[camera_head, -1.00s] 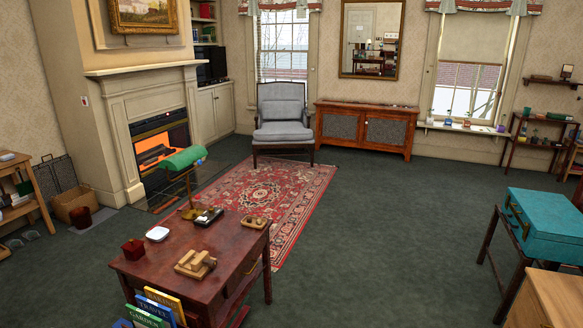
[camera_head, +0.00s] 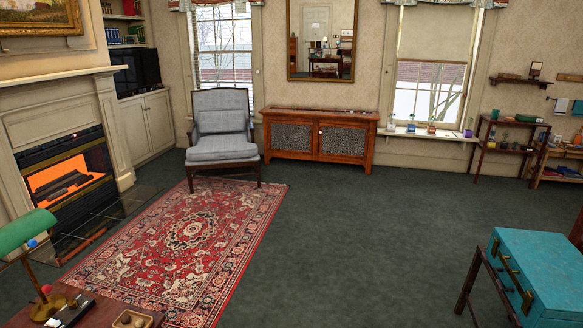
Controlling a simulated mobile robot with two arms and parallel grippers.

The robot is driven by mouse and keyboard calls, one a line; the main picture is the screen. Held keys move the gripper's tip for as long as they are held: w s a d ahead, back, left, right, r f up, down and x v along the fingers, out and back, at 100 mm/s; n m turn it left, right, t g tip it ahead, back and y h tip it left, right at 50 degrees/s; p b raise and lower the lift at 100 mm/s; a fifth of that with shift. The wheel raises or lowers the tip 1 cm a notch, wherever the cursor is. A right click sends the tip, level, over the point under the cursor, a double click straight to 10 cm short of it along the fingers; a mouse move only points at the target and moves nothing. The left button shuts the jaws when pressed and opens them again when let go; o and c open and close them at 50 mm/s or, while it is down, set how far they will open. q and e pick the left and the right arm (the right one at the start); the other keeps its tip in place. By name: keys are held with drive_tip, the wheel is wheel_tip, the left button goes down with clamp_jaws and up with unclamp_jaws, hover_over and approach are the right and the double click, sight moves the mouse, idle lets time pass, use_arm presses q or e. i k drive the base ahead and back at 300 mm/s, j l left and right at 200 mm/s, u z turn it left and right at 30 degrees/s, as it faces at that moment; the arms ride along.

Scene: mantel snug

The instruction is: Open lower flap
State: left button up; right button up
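I cannot make out for sure which part is the lower flap. A wooden cabinet (camera_head: 320,138) with two grey mesh-fronted doors stands against the far wall, its doors shut. A pale built-in cupboard (camera_head: 147,126) with shut doors stands in the left corner, below a dark television-like box (camera_head: 136,71). A teal case (camera_head: 540,268) with handles or latches on its front is at the lower right on a dark stand, its lid down. Neither of my grippers is in view.
A grey armchair (camera_head: 222,138) stands on the far end of the red patterned rug (camera_head: 180,255). A lit fireplace (camera_head: 68,185) is at left. A desk with a green lamp (camera_head: 24,232) is at lower left. Open dark carpet (camera_head: 370,240) fills the middle.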

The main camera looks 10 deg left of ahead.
sight(62, 214)
drive_tip(key=i+u, duration=0.15)
drive_tip(key=i, duration=0.4)
drive_tip(key=i+u, duration=0.1)
drive_tip(key=i, duration=0.45)
drive_tip(key=i+l+u, duration=0.15)
drive_tip(key=i, duration=0.4)
drive_tip(key=i+l+u, duration=0.1)
drive_tip(key=i, duration=0.5)
drive_tip(key=i+j+u, duration=0.25)
drive_tip(key=i+u, duration=0.15)
drive_tip(key=i+j+u, duration=0.1)
drive_tip(key=i+u, duration=0.75)
drive_tip(key=i+l+u, duration=0.25)
drive_tip(key=i+u, duration=0.15)
drive_tip(key=i+l+u, duration=0.4)
drive_tip(key=i+j, duration=0.2)
drive_tip(key=i, duration=0.55)
drive_tip(key=i+j+u, duration=0.1)
drive_tip(key=i, duration=0.65)
drive_tip(key=i+j+u, duration=0.1)
drive_tip(key=i+j, duration=0.15)
drive_tip(key=i, duration=0.5)
